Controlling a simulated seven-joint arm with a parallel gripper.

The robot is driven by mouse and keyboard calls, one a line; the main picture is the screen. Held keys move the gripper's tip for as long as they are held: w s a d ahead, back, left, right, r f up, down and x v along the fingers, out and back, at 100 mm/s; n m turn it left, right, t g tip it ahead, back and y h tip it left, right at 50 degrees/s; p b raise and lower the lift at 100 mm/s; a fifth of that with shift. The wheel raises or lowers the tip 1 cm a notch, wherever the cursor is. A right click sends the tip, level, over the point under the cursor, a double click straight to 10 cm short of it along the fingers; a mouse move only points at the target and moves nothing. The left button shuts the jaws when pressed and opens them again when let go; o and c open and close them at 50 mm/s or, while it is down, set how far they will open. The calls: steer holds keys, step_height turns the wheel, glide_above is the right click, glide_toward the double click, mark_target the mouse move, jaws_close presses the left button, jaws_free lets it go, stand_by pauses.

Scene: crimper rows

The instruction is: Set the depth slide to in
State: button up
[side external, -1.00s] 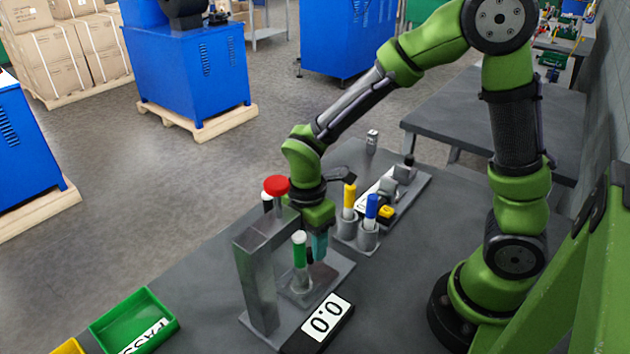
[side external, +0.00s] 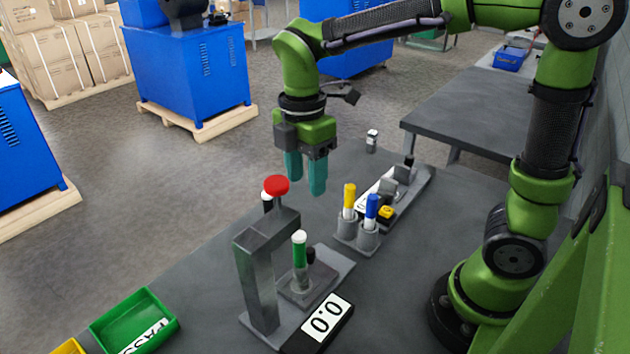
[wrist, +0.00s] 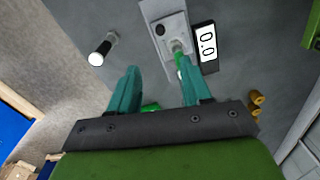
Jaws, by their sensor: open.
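A grey press frame with a red knob on top (side external: 277,186) stands on the bench. I cannot tell for sure which part is the depth slide. My gripper (side external: 305,185) is open and empty, pointing down in the air above and behind the press. In the wrist view its two teal fingers (wrist: 160,85) are apart, and the green cylinder (wrist: 180,62) shows beyond the right finger.
A 0.0 display (side external: 325,315) lies in front of the press. Yellow (side external: 349,196) and blue (side external: 371,206) markers stand in grey holders to the right. Behind them is a long grey fixture (side external: 415,183) with a yellow button. A green tray (side external: 163,321) is at front left.

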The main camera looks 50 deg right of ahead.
steer(key=shift+d, duration=0.1)
steer(key=w+d+f+m, duration=0.1)
steer(key=w+d+f, duration=0.1)
steer(key=d, duration=0.2)
steer(key=n+g+y, duration=0.3)
steer(key=n, duration=0.9)
glide_toward(310, 250)
steer(key=x, duration=0.8)
steer(key=shift+s+f, duration=0.1)
steer(key=shift+f, duration=0.25)
steer(key=shift+c, duration=0.4)
jaws_close()
steer(key=shift+a, duration=0.1)
